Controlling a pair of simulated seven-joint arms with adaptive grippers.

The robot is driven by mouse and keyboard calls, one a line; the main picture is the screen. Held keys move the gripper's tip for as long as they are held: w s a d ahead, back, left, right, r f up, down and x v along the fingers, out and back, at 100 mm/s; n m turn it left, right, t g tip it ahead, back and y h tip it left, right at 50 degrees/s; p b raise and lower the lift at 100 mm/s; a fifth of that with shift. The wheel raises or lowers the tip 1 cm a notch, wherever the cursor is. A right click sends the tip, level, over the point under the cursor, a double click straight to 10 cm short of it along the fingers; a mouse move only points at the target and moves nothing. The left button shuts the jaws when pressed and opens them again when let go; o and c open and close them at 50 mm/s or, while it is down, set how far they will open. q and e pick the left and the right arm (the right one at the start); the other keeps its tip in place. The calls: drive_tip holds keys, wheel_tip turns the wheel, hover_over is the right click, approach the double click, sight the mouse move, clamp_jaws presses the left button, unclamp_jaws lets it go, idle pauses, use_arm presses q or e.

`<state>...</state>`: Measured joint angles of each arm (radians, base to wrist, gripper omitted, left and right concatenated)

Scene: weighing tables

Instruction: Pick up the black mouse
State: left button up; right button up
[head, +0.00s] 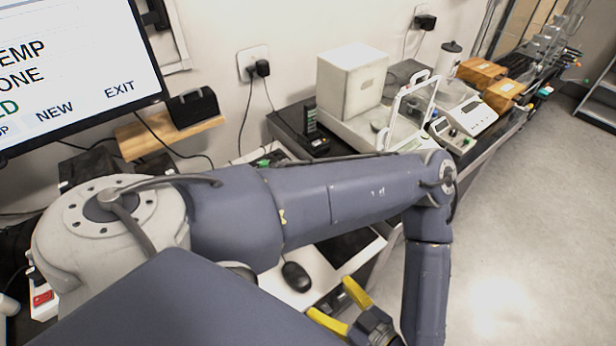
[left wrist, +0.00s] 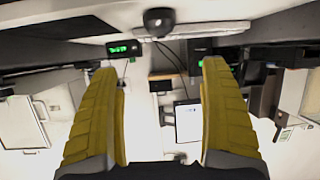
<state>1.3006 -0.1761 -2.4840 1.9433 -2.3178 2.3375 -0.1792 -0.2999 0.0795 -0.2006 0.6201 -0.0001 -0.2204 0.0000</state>
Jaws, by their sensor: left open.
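The black mouse (head: 296,277) lies on a white surface at the lower middle of the head view, just below my arm. It also shows at the top centre of the left wrist view (left wrist: 158,20), beyond the gap between the fingertips. My left gripper (head: 331,299) has yellow fingers spread apart with nothing between them. It is to the lower right of the mouse in the head view and apart from it. In the left wrist view both fingers of the gripper (left wrist: 160,66) frame the space below the mouse. My right gripper is not in view.
A monitor (head: 75,70) stands at the upper left. A white box-shaped instrument (head: 350,82) and a balance (head: 462,112) stand on the dark bench along the wall. My arm hides much of the table near the mouse. Open floor (head: 530,220) lies to the right.

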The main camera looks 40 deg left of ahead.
use_arm(q)
drive_tip(key=x, duration=1.6)
drive_tip(key=shift+s+a+f, duration=0.1)
drive_tip(key=shift+a+f, duration=0.05)
drive_tip(key=shift+f, duration=0.15)
drive_tip(key=shift+c, duration=0.3)
drive_tip(key=c, duration=1.3)
